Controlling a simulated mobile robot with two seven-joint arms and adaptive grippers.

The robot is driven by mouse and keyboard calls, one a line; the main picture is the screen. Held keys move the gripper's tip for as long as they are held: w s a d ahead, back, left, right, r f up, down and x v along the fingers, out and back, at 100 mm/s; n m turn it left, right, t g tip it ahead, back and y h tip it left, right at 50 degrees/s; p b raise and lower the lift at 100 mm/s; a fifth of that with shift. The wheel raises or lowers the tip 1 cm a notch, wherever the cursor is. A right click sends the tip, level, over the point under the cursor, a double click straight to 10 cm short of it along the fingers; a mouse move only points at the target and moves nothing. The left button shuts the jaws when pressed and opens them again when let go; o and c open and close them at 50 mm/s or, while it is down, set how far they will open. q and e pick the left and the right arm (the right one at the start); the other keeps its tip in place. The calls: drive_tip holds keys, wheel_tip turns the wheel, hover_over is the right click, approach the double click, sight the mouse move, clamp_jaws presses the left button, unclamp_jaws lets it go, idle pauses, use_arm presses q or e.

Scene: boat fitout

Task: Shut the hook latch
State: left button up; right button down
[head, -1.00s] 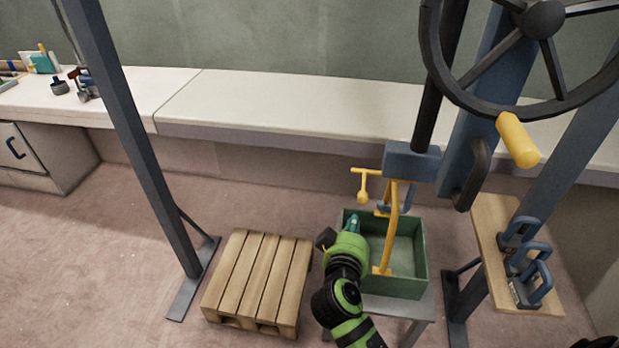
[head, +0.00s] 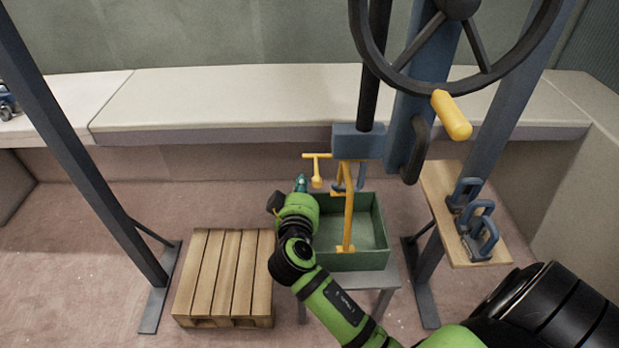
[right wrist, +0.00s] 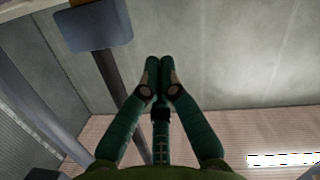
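A blue block (head: 357,141) hangs on a black rod, with a blue hook (head: 360,178) below it. A yellow T-shaped lever (head: 317,172) sticks out to the left beside the hook; I take it for the latch. A yellow upright handle (head: 347,215) rises from the green crate to the hook. Whether the latch is open I cannot tell. My right gripper (head: 300,183) is just left of and below the yellow lever, apart from it. In the right wrist view its fingertips (right wrist: 160,64) meet with nothing between them. The block (right wrist: 93,25) also shows there. My left gripper is out of view.
The green crate (head: 376,260) stands on a grey stand (head: 387,280). A wooden pallet (head: 224,280) lies to its left. A black handwheel (head: 362,45) with a yellow grip is above, and a wooden board (head: 437,185) with blue shackle-like pieces is at right.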

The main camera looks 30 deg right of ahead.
drive_tip(key=w+d+f, duration=0.4)
drive_tip(key=d+f, duration=0.1)
drive_tip(key=shift+w+p, duration=0.3)
drive_tip(key=shift+p, duration=0.1)
drive_tip(key=shift+d, duration=0.1)
